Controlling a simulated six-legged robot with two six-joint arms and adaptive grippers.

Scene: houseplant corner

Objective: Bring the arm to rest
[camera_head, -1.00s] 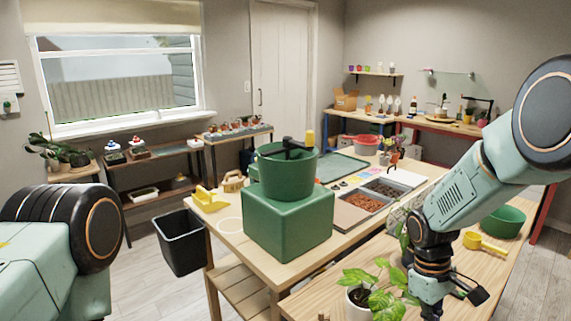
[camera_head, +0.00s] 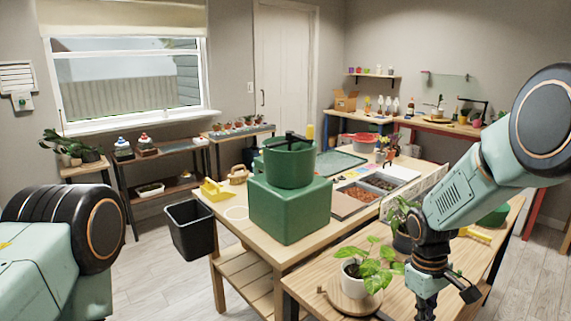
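My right arm comes in from the right and bends down over the near wooden table (camera_head: 415,262). Its gripper (camera_head: 424,308) points down at the bottom edge, close to the right of a leafy plant in a white pot (camera_head: 352,272). Its fingertips are cut off or too small to tell if they are open. My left arm shows only as a large joint and link at the lower left; its gripper is out of the picture.
A green pot (camera_head: 289,163) sits on a green block (camera_head: 290,208) on the middle table (camera_head: 238,228). A black bin (camera_head: 190,230) stands left of it. The floor at left is clear.

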